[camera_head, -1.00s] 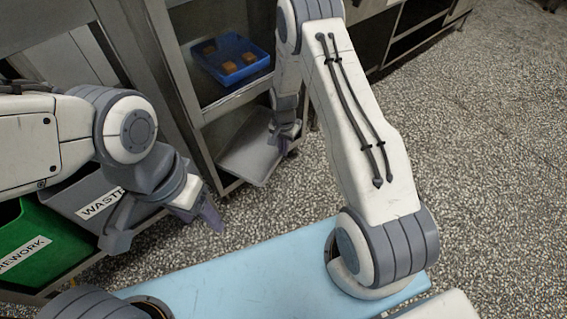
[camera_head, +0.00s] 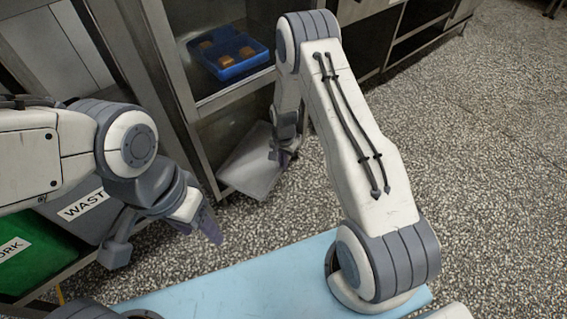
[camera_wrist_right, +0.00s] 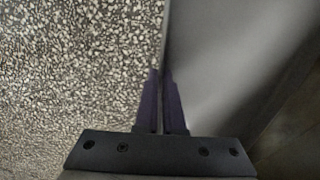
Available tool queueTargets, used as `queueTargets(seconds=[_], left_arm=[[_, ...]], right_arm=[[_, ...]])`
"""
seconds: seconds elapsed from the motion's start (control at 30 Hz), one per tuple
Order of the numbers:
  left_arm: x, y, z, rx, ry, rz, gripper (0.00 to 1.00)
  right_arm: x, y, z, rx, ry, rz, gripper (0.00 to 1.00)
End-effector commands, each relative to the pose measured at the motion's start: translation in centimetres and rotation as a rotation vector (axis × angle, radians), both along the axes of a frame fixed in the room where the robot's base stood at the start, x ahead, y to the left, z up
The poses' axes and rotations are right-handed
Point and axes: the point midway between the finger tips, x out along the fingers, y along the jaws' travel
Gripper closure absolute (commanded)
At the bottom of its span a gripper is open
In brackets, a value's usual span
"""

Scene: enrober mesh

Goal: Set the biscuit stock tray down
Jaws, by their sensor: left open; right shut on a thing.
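A flat grey tray (camera_head: 248,172), which I take to be the stock tray, is at the lower opening of the metal rack. It looks tilted in the picture, and I see no biscuits on it. My right gripper (camera_head: 284,158) is shut on its right edge. The right wrist view also shows the tray (camera_wrist_right: 225,60), its edge between the fingers (camera_wrist_right: 162,100), with speckled floor beside it. I cannot tell whether the tray's underside touches a shelf. My left gripper (camera_head: 208,226) is open and empty, left of the tray and apart from it.
A blue tray (camera_head: 253,66) with several brown biscuits stands on the rack shelf above. The rack's metal upright (camera_head: 170,85) is left of the grey tray. A grey waste bin (camera_head: 100,222) and green rework bin (camera_head: 40,262) are at left. Open floor (camera_head: 470,150) lies right.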

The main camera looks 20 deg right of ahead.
Motion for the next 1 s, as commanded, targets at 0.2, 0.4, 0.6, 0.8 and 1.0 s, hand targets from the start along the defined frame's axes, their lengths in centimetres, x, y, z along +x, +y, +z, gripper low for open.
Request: queueTargets(seconds=[0.2, 0.4, 0.6, 0.8, 1.0], left_arm=[[0.0, 0.0, 0.0, 0.000, 0.000, 0.000, 0.40], [0.0, 0.0, 0.0, 0.000, 0.000, 0.000, 0.40], [0.0, 0.0, 1.8, 0.000, 0.000, 0.000, 0.40], [0.0, 0.0, 4.8, 0.000, 0.000, 0.000, 0.40], [0.0, 0.0, 6.8, 0.000, 0.000, 0.000, 0.40]], right_arm=[[0.0, 0.0, -0.1, 0.000, 0.000, 0.000, 0.64], [0.0, 0.0, 0.1, 0.000, 0.000, 0.000, 0.64], [0.0, 0.0, 2.7, 0.001, -0.001, 0.000, 0.64], [0.0, 0.0, 7.2, 0.001, -0.001, 0.000, 0.64], [0.0, 0.0, 10.8, 0.000, 0.001, 0.000, 0.64]])
